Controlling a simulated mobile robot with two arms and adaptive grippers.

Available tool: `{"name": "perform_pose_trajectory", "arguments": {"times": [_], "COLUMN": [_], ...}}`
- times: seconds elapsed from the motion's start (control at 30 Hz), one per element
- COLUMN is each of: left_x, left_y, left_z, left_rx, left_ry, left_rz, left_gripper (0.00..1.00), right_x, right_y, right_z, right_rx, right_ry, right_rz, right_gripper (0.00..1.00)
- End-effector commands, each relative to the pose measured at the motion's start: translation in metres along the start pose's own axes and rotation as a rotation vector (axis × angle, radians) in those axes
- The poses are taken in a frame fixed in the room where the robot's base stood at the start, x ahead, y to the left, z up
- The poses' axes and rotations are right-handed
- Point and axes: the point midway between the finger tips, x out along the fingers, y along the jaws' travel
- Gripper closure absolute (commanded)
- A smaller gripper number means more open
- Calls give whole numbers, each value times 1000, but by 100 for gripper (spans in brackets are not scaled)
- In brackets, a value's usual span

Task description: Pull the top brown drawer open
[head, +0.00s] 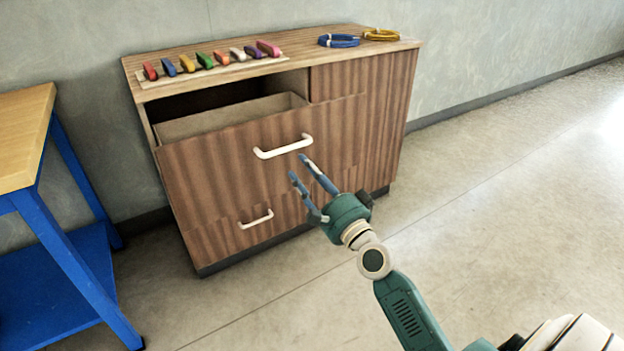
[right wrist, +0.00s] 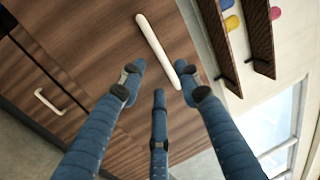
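The top brown drawer (head: 235,160) of the wooden cabinet stands partly open, with its front out from the cabinet and its light inner wall (head: 232,117) showing. Its white bar handle (head: 283,146) is in the upper middle of the front. My right gripper (head: 299,167) is open, its blue fingers spread just below the handle in the head view and not closed on it. In the right wrist view the handle (right wrist: 155,46) runs toward the space between the open fingers (right wrist: 159,82). I cannot tell whether any finger touches it. My left gripper is not in view.
A lower drawer with its own white handle (head: 256,219) is shut below. Several coloured items lie on a board (head: 215,67) on the cabinet top, near blue (head: 339,41) and yellow coils (head: 381,34). A blue-legged table (head: 70,260) stands left. The floor to the right is clear.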

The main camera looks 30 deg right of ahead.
Motion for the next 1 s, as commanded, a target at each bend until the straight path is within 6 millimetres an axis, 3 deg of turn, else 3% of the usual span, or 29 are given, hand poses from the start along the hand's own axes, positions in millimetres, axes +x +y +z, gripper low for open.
{"name": "perform_pose_trajectory", "arguments": {"times": [0.23,0.83,0.93,1.0], "left_x": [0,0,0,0], "left_y": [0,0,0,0], "left_z": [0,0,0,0], "left_rx": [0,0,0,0], "left_ry": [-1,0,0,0], "left_rz": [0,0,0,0], "left_gripper": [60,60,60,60], "right_x": [-28,-31,-35,-43], "right_y": [0,1,13,32], "right_z": [0,2,16,37], "right_rx": [-1,-4,-50,-127], "right_ry": [-1,-3,-38,-95], "right_rz": [0,2,39,96], "right_gripper": [67,67,67,67]}}
